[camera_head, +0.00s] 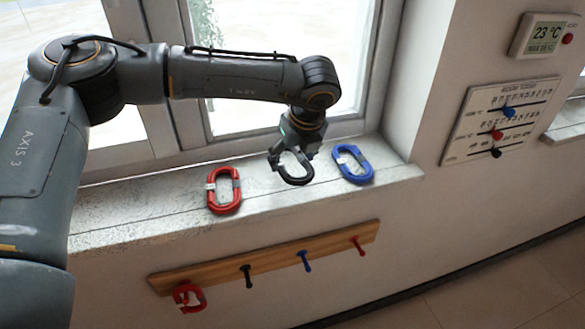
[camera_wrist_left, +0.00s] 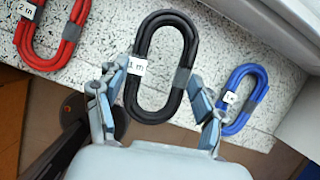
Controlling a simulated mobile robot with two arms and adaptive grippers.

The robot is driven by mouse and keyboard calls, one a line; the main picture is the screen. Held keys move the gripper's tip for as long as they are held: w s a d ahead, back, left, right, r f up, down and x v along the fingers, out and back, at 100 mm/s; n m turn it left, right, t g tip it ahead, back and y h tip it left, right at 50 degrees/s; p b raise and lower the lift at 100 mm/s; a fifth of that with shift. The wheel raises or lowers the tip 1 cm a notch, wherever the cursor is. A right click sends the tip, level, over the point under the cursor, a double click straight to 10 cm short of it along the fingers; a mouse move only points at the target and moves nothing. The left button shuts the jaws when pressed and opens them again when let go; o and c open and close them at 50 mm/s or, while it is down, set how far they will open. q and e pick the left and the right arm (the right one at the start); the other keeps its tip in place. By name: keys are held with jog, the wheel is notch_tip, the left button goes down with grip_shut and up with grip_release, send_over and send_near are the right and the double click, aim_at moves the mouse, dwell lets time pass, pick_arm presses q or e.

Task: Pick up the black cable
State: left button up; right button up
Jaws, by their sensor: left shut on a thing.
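The black cable (camera_head: 296,171), a coiled loop with a grey band and a white tag, is in the middle over the window sill. My left gripper (camera_head: 290,152) is shut on it from above. In the left wrist view, the fingers stand on both sides of the lower part of the black cable (camera_wrist_left: 141,65), and that end reaches past the sill's front edge. The loop looks larger there than its neighbours; I cannot tell for sure whether it is clear of the sill. My right gripper is in neither view.
A red cable (camera_head: 223,203) lies left on the sill (camera_head: 130,215), a blue cable (camera_head: 364,177) close on the right. Below, a wooden rail (camera_head: 275,255) carries black, blue and red pegs, with another red coil (camera_head: 187,310) at its left end. A wall panel (camera_head: 505,115) is at right.

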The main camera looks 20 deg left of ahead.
pick_arm(q)
jog(key=s+d+r, duration=0.1)
jog(key=s+d+r+b, duration=0.1)
jog(key=s+r, duration=0.1)
jog(key=s+d+r+b, duration=0.1)
jog(key=s+r, duration=0.1)
jog(key=shift+r, duration=0.15)
jog(key=s+d+r+b, duration=0.2)
jog(key=s+d+r, duration=0.1)
jog(key=s, duration=0.3)
jog(key=shift+s+d+r, duration=0.4)
